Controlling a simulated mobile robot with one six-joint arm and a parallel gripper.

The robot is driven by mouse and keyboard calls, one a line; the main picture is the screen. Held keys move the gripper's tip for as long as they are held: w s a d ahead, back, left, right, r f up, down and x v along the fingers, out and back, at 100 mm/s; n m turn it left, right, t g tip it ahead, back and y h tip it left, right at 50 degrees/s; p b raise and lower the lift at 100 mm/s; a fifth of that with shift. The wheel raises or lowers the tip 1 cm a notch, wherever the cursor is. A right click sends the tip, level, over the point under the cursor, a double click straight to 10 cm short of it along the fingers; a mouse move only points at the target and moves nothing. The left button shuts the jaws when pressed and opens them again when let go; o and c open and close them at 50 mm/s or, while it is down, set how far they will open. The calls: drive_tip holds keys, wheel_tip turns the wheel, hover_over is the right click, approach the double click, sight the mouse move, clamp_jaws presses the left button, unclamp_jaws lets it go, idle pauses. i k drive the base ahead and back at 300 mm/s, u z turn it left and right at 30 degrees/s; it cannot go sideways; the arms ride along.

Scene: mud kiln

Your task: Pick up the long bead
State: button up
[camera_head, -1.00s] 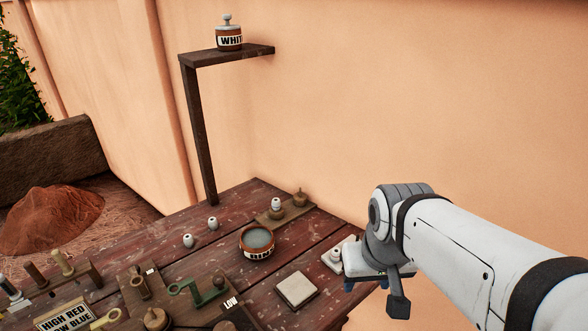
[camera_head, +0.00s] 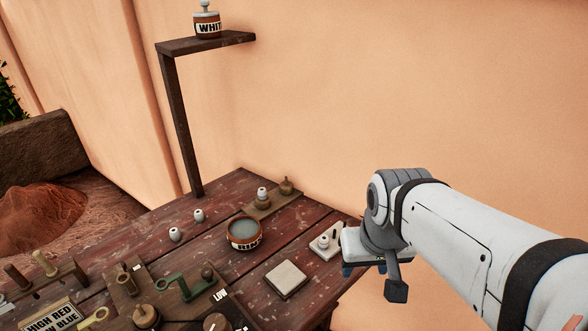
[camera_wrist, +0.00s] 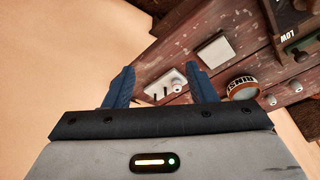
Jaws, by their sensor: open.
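A pale tile (camera_head: 318,253) at the table's right edge carries a white bead (camera_head: 323,242) and a small elongated pale piece (camera_head: 337,230). I cannot tell for sure which piece is the long bead. My gripper (camera_head: 356,270) is beside this tile, mostly hidden behind my wrist. In the wrist view my gripper (camera_wrist: 163,76) is open and empty, its blue fingers spread. The tile (camera_wrist: 160,82) with the white bead (camera_wrist: 178,84) shows beyond and between the fingers. Two other white beads (camera_head: 174,234) (camera_head: 199,215) stand at the table's back left.
The bowl labelled RINS (camera_head: 244,233) and a bare square tile (camera_head: 286,279) lie left of my gripper. A wooden stand (camera_head: 257,209) holds a banded white bead (camera_head: 262,194). Wooden holders (camera_head: 125,279) crowd the front left. A shelf post (camera_head: 182,130) rises behind.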

sight(262, 195)
drive_tip(key=u, duration=2.25)
drive_tip(key=k, duration=0.8)
drive_tip(key=z, duration=1.25)
drive_tip(key=i, duration=1)
drive_tip(key=z, duration=0.05)
